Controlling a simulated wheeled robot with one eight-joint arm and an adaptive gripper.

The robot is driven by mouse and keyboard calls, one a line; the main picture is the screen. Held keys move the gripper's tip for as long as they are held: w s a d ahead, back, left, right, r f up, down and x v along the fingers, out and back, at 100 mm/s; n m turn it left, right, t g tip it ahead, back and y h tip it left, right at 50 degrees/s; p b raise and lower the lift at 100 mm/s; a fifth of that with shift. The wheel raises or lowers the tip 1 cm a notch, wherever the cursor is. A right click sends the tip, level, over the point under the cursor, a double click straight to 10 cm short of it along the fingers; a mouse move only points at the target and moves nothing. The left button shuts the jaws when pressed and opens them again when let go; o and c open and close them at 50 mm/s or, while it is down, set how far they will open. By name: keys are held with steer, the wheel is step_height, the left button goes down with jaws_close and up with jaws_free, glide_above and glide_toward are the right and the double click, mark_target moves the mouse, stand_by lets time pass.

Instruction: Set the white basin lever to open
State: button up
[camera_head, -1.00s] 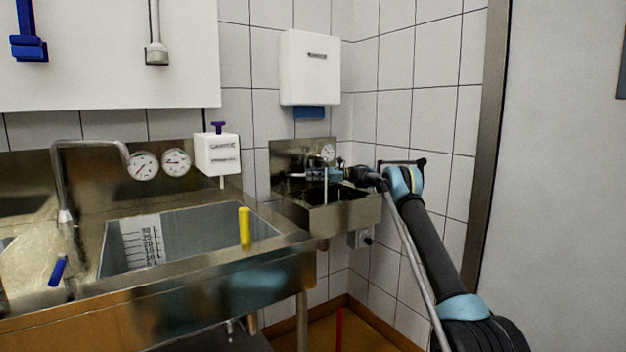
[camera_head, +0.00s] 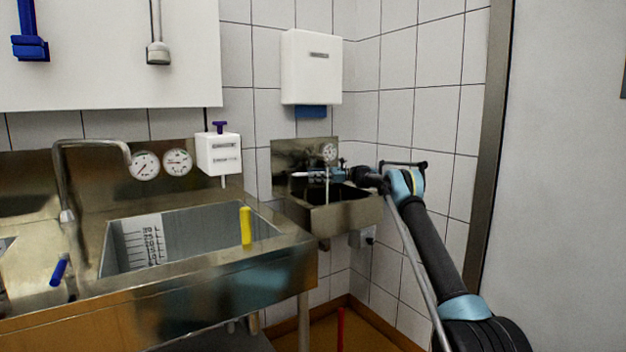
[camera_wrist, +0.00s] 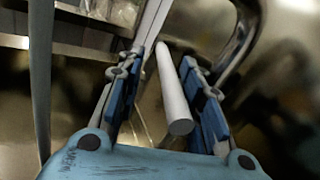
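The white lever (camera_wrist: 172,88) shows in the wrist view as a white rod with a rounded far tip. My gripper (camera_wrist: 160,85) has its two blue fingers apart, one on each side of the rod. A gap shows on the rod's left; its right side is close to the right finger, and I cannot tell if they touch. In the head view my gripper (camera_head: 322,174) is over the small steel basin (camera_head: 340,217) in the corner. A thin white rod shows beside it there, small and partly hidden.
A large steel sink (camera_head: 225,262) with a yellow handle (camera_head: 245,226) stands left of the basin. A white dispenser (camera_head: 311,68) hangs above the basin. A dial gauge (camera_head: 329,152) is on its backsplash. A curved metal pipe (camera_wrist: 238,45) is close to the right finger.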

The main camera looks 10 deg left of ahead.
steer(key=shift+r, duration=0.15)
steer(key=v, duration=0.7)
steer(key=shift+d, duration=0.15)
